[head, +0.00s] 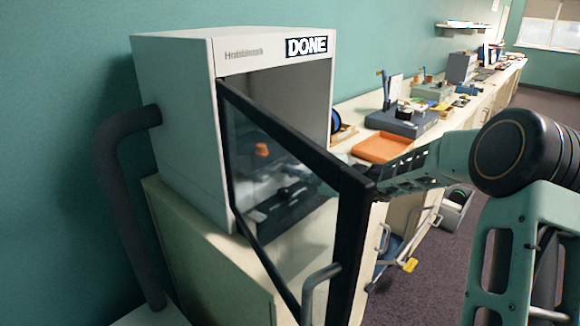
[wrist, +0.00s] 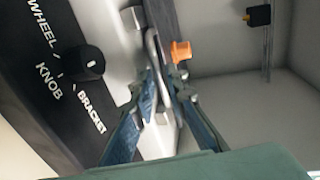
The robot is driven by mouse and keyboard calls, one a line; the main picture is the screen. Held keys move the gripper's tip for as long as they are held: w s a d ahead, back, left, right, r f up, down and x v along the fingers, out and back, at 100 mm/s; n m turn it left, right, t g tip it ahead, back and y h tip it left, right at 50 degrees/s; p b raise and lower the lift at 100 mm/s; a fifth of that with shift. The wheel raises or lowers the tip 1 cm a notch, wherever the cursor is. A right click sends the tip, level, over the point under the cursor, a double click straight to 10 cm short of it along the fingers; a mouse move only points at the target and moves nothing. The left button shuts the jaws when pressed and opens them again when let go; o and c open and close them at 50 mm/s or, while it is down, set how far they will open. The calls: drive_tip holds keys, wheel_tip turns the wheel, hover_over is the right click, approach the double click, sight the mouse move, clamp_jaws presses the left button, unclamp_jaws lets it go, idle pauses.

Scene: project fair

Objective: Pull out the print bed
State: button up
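The printer (head: 180,110) is a white cabinet with a "DONE" sign (head: 306,46) at its top. Its black-framed glass door (head: 290,150) stands open toward me. An orange part (head: 261,150) shows inside through the glass; in the wrist view it (wrist: 180,52) stands by the dark print bed (wrist: 163,16). A grey bar handle (wrist: 151,50) is on the bed's front. My gripper (wrist: 160,78) has its blue-padded fingers closed around this bar. In the head view the door frame and glass partly hide my fingertips.
A black panel (wrist: 45,85) with a knob (wrist: 85,62) and part names lies left of my fingers in the wrist view. The open door stands beside my gripper. An orange tray (head: 382,147) and tools sit on the long counter behind.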

drive_tip(key=shift+c, duration=0.5)
clamp_jaws()
drive_tip(key=shift+d, duration=0.15)
drive_tip(key=shift+s+d, duration=0.2)
drive_tip(key=f+b+v, duration=0.2)
drive_tip(key=b+v, duration=0.1)
drive_tip(key=v, duration=0.6)
drive_tip(key=f+b+v, duration=0.2)
drive_tip(key=b+v, duration=0.1)
drive_tip(key=v, duration=0.6)
drive_tip(key=shift+v, duration=0.8)
drive_tip(key=shift+o, duration=0.5)
unclamp_jaws()
